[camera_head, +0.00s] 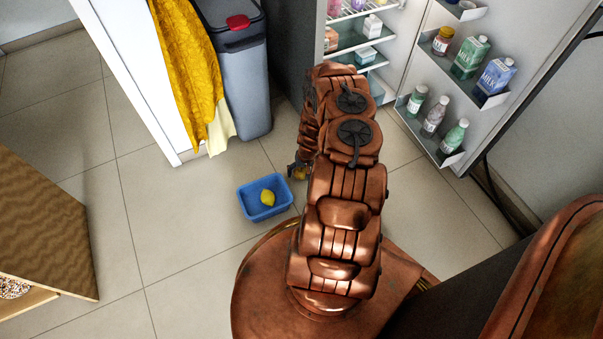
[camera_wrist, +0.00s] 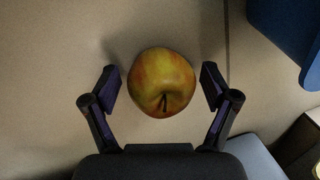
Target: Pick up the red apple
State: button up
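The apple (camera_wrist: 161,84) is mottled yellow-green and red-orange, with its dark stem toward the bottom of the wrist view. It appears to rest on the tiled floor. My gripper (camera_wrist: 160,86) is open, with one finger on each side of the apple and a small gap showing at both. In the head view my gripper (camera_head: 298,171) is low near the floor, just right of the blue tub, and partly hidden by my arm. I cannot clearly make out the apple there.
A blue tub (camera_head: 246,201) holding a lemon (camera_head: 267,197) stands close left of my gripper; its blue wall (camera_wrist: 285,25) shows in the wrist view. An open fridge (camera_head: 408,67) with bottles and a grey bin (camera_head: 243,85) stand behind.

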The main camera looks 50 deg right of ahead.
jog(key=c, duration=1.1)
